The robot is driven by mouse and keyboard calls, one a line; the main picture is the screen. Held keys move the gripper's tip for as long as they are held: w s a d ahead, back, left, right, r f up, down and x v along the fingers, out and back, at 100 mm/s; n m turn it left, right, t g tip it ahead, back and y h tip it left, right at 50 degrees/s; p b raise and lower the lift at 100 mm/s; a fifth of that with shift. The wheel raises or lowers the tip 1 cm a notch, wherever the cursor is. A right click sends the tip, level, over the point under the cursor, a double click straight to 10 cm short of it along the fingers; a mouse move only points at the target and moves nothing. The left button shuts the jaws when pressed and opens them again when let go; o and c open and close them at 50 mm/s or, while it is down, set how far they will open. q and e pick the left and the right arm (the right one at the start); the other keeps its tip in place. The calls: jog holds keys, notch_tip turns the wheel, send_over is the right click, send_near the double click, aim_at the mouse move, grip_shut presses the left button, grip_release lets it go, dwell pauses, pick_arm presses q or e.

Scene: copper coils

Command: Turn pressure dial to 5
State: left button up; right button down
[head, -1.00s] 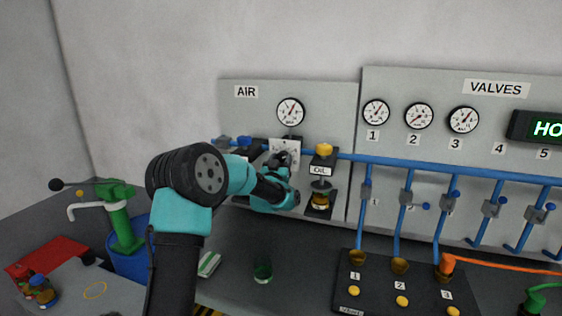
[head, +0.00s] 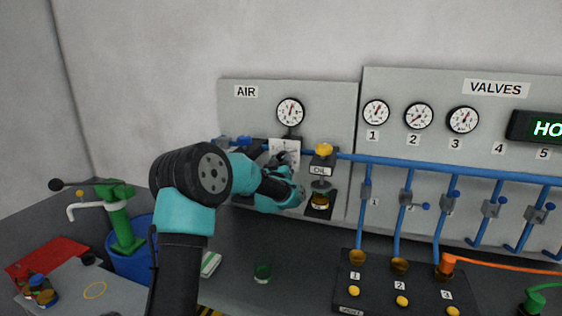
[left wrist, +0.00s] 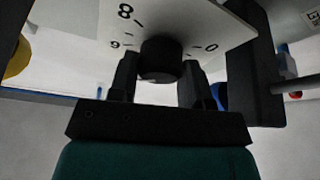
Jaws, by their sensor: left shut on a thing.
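The pressure dial is a white plate (head: 289,146) with printed numbers on the AIR panel, below a round gauge (head: 291,112). In the left wrist view the plate (left wrist: 205,28) shows an 8 and a 0, and a black round knob (left wrist: 160,56) stands out from it. My left gripper (left wrist: 158,72) is shut on this knob, with one finger on either side. In the head view my left gripper (head: 277,160) reaches the dial and hides the knob. The knob's pointer is not visible. My right gripper is not in view.
The oil unit with its yellow cap (head: 323,149) stands close to the right of my gripper. A blue pipe (head: 450,171) runs along the valves panel. A green glass (head: 263,272) stands on the bench below. A green pump (head: 119,220) is at the left.

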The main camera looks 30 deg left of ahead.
pick_arm(q)
jog(key=shift+d+n+g+y, duration=0.1)
jog(key=shift+n+g+y, duration=0.3)
jog(key=shift+n, duration=0.7)
jog(key=shift+n+g+y, duration=0.2)
jog(key=shift+n+y, duration=0.4)
jog(key=shift+n, duration=0.5)
jog(key=o, duration=0.9)
jog(key=shift+o, duration=0.2)
jog(key=v, duration=1.7)
jog(key=shift+s, duration=0.2)
